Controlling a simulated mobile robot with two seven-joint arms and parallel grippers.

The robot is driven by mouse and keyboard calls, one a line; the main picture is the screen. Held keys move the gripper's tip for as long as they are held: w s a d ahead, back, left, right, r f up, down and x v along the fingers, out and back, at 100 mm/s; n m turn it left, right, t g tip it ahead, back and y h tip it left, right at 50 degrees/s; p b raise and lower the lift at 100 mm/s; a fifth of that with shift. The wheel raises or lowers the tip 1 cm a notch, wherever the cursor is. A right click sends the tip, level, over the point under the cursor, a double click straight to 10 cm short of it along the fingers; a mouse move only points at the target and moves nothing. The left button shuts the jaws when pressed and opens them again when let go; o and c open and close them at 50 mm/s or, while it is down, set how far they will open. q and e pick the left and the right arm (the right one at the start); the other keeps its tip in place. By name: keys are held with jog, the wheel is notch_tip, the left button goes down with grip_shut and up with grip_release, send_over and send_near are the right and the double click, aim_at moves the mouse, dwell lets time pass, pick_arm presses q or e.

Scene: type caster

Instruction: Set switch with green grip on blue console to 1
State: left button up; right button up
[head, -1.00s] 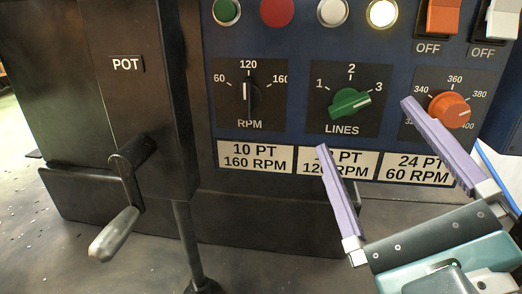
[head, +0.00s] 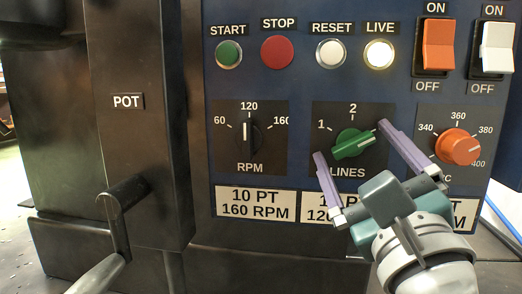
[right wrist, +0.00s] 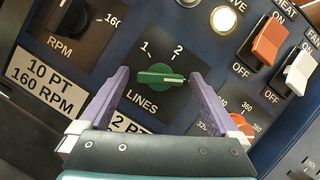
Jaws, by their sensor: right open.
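The green-gripped LINES switch (head: 353,144) sits on the blue console (head: 305,82). It also shows in the right wrist view (right wrist: 160,78). Its white mark points right, toward the 3 position; the 1 and 2 labels show, while the 3 is hidden by a finger. My right gripper (head: 350,139) is open, with one purple finger on the left and one on the right of the switch. The right wrist view also shows the fingers apart around it (right wrist: 160,73); contact cannot be told. My left gripper is not in view.
The black RPM knob (head: 250,139) is to the left and the orange knob (head: 458,147) is close to the right finger. Several round buttons and lights are above, with an orange rocker (head: 438,45) and a white rocker (head: 496,48). A crank handle (head: 121,215) is at lower left.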

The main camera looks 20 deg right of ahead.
jog(key=shift+c, duration=0.4)
jog(key=c, duration=1.3)
jog(key=shift+r+n+y+p, duration=0.25)
jog(key=shift+n+y+p, duration=0.15)
jog(key=shift+n+p, duration=0.5)
jog(key=n+y+p, duration=0.1)
jog(key=n+p, duration=0.2)
jog(key=p, duration=0.1)
jog(key=n+g+y+p, duration=0.1)
jog(key=n+p, duration=0.3)
jog(key=p, duration=0.1)
jog(key=r+n+g+y+p, duration=0.1)
jog(key=n+p, duration=0.2)
jog(key=p, duration=0.2)
jog(key=shift+d+n+y, duration=0.15)
jog(key=shift+n+y, duration=0.25)
jog(key=n+g+p, duration=0.1)
jog(key=n+p, duration=0.2)
jog(key=p, duration=0.3)
jog(key=n+g+p, duration=0.2)
jog(key=n+p, duration=0.2)
jog(key=p, duration=0.1)
jog(key=shift+n+g+h+p, duration=0.3)
jog(key=shift+h+p, duration=0.1)
jog(key=shift+n+g+h+p, duration=0.4)
jog(key=shift+n+g+p, duration=0.2)
jog(key=shift+n+p, duration=0.45)
jog(key=shift+f+n+p, duration=0.1)
jog(key=shift+n+p, duration=0.25)
jog(key=shift+p, duration=0.05)
